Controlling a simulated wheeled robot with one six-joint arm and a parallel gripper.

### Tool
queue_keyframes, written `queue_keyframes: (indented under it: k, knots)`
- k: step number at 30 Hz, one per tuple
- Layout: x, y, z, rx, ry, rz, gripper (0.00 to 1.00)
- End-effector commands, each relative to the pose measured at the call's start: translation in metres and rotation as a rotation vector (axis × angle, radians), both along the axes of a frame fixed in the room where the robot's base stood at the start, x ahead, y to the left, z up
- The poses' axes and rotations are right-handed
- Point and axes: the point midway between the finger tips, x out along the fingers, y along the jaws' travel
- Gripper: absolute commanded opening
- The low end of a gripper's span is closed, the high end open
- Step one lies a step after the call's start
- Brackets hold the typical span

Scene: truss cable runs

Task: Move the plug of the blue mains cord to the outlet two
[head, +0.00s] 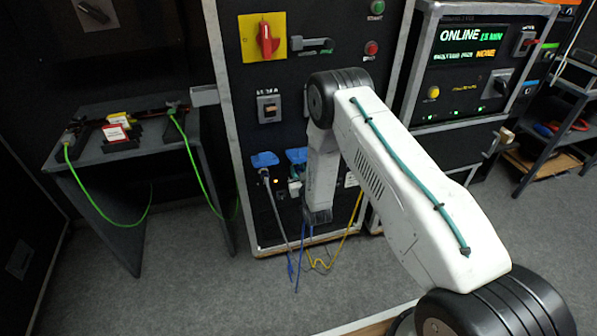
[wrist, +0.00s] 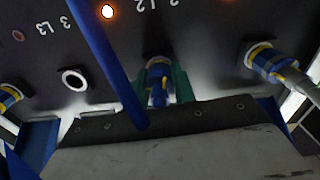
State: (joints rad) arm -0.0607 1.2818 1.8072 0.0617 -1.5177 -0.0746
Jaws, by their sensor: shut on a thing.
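My gripper (wrist: 163,88) has teal fingers shut around a blue plug (wrist: 158,92), close in front of the panel face. The plug's front end is at or near a round fitting; I cannot tell whether it is seated. The blue cord (wrist: 100,55) crosses the wrist view from the top left down to the gripper. In the head view the blue cord (head: 299,250) hangs below my wrist, and my arm hides much of the gripper. Two raised blue outlet covers (head: 264,159) (head: 297,155) show on the panel.
A grey cord's plug (wrist: 270,60) sits in the panel beside the gripper. Another plug (wrist: 10,96) is at the left edge, with a white ring (wrist: 75,79) between. A yellow cord (head: 350,228) hangs close by.

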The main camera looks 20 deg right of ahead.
Motion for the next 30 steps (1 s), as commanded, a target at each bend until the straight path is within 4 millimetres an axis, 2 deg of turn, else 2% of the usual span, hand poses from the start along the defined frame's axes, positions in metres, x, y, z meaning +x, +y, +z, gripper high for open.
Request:
queue_keyframes:
  k: [7, 14, 15, 18, 30]
  knots:
    - [0.0037, 0.0002, 0.0028, 0.207, -0.007, 0.001, 0.03]
    - [0.0039, 0.0003, 0.0029, 0.234, -0.007, 0.001, 0.03]
    - [0.0038, 0.0003, 0.0029, 0.233, -0.007, 0.001, 0.29]
    - [0.0036, 0.0002, 0.0026, 0.233, -0.006, 0.000, 0.52]
    - [0.0018, -0.0007, 0.0006, 0.231, -0.001, -0.001, 0.52]
